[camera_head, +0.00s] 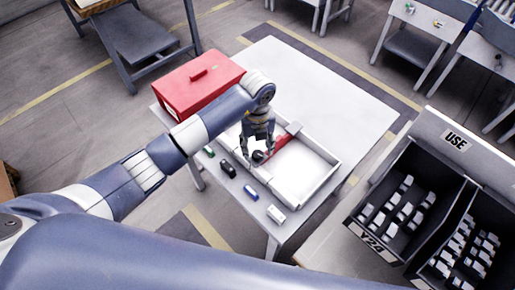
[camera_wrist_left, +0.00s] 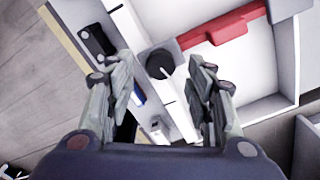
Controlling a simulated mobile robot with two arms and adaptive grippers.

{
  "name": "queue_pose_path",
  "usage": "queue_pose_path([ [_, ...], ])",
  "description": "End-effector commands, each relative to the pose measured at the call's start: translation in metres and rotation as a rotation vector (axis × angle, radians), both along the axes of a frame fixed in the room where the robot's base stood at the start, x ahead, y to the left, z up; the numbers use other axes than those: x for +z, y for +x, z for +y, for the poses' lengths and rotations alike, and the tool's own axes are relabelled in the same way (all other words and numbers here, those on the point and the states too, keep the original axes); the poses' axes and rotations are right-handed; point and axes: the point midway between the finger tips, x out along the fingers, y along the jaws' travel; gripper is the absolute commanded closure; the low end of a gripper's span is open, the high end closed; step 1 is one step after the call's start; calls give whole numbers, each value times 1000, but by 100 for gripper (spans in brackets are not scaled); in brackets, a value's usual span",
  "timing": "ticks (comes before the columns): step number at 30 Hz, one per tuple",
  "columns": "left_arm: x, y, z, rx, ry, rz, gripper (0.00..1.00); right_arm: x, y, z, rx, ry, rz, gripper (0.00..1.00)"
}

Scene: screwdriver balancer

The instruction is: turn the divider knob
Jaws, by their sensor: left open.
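The dark round divider knob (camera_wrist_left: 160,63) sits on a grey block at the near wall of a white tray (camera_head: 318,190). It also shows in the head view (camera_head: 258,157), just below my left fingertips. A red divider (camera_wrist_left: 222,33) runs from the knob's block across the tray; it also shows in the head view (camera_head: 280,143). My left gripper (camera_head: 257,148) points down over the knob. In the wrist view its open fingers (camera_wrist_left: 160,72) lie on either side of the knob, with gaps. Whether they reach its height I cannot tell. My right gripper is not in view.
A red toolbox (camera_head: 198,85) stands behind the tray on the white table (camera_head: 330,90). Several small items, including a black one (camera_head: 228,169) and a white one (camera_head: 276,214), lie along the near edge. Dark bins (camera_head: 410,195) with white pieces stand at right.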

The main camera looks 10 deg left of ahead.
Motion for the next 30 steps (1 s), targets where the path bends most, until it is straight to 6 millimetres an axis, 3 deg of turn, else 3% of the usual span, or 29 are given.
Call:
queue_pose_path([
  [7,-27,0,-1,-1,-2,1,51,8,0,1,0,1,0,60],
  [17,-32,0,-1,-2,-2,-1,51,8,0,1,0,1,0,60],
  [23,-32,0,-1,-2,-2,-1,94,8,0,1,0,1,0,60],
  [30,-32,0,0,-6,-2,-1,95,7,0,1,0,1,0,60],
])
